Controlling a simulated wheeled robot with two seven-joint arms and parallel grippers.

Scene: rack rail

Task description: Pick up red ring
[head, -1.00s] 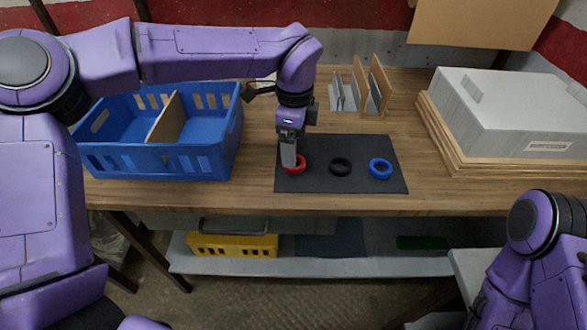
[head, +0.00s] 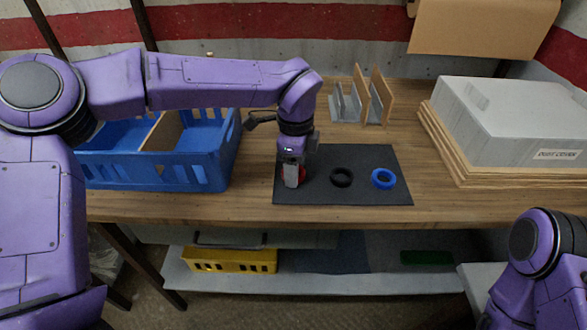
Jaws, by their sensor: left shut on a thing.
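The red ring (head: 302,174) is at the left end of the dark mat (head: 345,196), mostly hidden behind the fingers of my left gripper (head: 292,184). My left gripper points down and is shut on the red ring. I cannot tell whether the ring is clear of the mat. My right arm shows at the lower right, but its gripper is out of view.
A black ring (head: 342,170) and a blue ring (head: 383,171) lie on the mat to the right. A blue crate (head: 160,172) with a divider stands at the left. Upright slotted holders (head: 345,112) stand behind the mat. A grey dust cover (head: 510,130) sits at the right.

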